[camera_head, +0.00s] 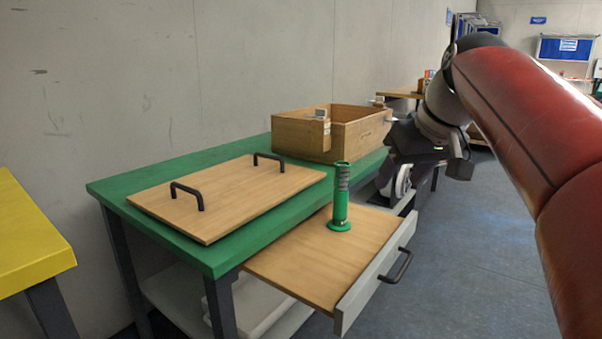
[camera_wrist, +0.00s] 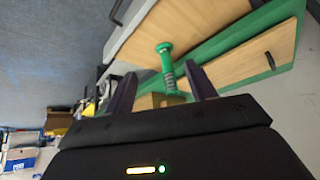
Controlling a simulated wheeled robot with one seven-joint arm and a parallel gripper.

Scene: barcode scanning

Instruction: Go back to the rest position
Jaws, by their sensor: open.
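My gripper (camera_head: 396,168) is at the right of the green table, beside the wooden box, with my red arm reaching in from the right. In the wrist view its two dark fingers (camera_wrist: 160,92) are spread apart with nothing gripped between them. A green cylinder-shaped scanner with a grey ribbed upper part (camera_head: 341,198) stands upright on the pulled-out drawer board, apart from my gripper. It also shows beyond the fingers in the wrist view (camera_wrist: 166,62).
The green table (camera_head: 115,187) bears a wooden board with two black handles (camera_head: 235,200) and an open wooden box (camera_head: 300,138). The drawer (camera_head: 375,270) juts out toward the front. A yellow table (camera_head: 30,235) stands at left. Floor at right (camera_head: 480,270) is clear.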

